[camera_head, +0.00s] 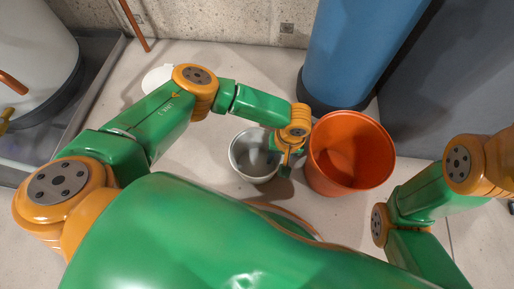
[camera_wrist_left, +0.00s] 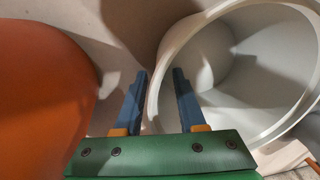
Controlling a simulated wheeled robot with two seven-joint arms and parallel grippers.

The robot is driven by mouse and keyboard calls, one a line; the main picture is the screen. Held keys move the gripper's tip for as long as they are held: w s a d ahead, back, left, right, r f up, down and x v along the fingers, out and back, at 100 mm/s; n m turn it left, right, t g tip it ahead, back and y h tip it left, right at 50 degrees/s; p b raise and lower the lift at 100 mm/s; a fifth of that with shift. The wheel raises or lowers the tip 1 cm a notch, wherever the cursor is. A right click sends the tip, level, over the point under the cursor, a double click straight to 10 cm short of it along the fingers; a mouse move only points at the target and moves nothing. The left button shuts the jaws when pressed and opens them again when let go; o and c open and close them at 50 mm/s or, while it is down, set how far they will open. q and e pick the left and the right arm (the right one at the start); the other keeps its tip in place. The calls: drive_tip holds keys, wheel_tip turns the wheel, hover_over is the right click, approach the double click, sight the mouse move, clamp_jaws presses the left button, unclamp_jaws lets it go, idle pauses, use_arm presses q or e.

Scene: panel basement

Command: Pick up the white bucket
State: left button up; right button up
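The white bucket (camera_head: 246,160) stands upright on the floor, left of the orange bucket (camera_head: 340,160), with its open mouth up. My left gripper (camera_head: 285,169) is at the right side of its rim, pointing down. In the left wrist view, the white bucket (camera_wrist_left: 270,62) fills the right side. The left gripper (camera_wrist_left: 160,85) is open there, with one finger outside the bucket and the other inside its mouth. The rim passes between the fingers, with gaps visible beside it. My right arm shows at the right of the head view, but its gripper is not in view.
The orange bucket stands close to my left gripper on its right. A blue cylinder (camera_head: 362,50) stands behind it, near the concrete wall (camera_head: 230,20). A white round object (camera_head: 157,77) lies behind my left arm. A white tank (camera_head: 35,50) is at far left.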

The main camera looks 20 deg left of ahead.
use_arm(q)
drive_tip(key=shift+r, duration=0.1)
clamp_jaws()
idle(1.2)
